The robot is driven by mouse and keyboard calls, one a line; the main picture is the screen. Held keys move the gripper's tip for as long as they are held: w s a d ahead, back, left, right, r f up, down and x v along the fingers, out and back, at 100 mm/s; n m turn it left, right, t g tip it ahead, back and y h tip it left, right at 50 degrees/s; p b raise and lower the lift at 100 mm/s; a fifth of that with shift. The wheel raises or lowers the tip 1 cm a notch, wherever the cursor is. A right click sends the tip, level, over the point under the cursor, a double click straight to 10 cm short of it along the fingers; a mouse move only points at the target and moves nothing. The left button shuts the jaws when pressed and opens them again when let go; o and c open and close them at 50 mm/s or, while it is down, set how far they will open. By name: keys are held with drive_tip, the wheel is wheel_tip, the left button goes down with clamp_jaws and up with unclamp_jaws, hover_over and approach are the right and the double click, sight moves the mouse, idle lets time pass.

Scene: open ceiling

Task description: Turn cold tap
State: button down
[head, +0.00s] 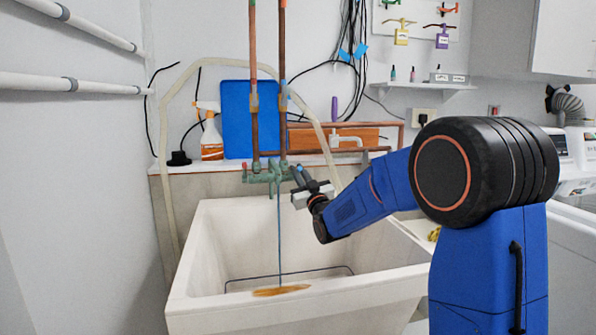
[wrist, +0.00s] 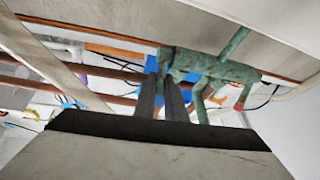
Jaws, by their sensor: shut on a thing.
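The green tap assembly (head: 262,176) is fixed at the back of the sink, below two copper pipes. It also shows in the wrist view (wrist: 215,66). A red-marked handle (head: 245,168) is at its left end in the head view. My gripper (head: 297,172) is at its right end; its two dark fingers (wrist: 162,78) reach the tap body's end in the wrist view. They are shut on the cold tap handle, which they mostly hide. A small blue patch shows by the fingertips.
A pale hose (head: 163,130) arches around the pipes. A blue board (head: 236,120) and a spray bottle (head: 211,136) stand on the ledge behind.

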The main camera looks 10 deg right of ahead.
drive_tip(key=shift+s+f+n+t+y, duration=0.2)
drive_tip(key=shift+f+n+t+y, duration=0.35)
drive_tip(key=shift+t, duration=0.5)
drive_tip(key=shift+s+f+n+t+y, duration=0.2)
drive_tip(key=shift+f+n+t+y, duration=0.3)
drive_tip(key=shift+t, duration=0.55)
drive_tip(key=shift+r, duration=0.1)
drive_tip(key=c, duration=2.1)
unclamp_jaws()
drive_tip(key=v, duration=1.2)
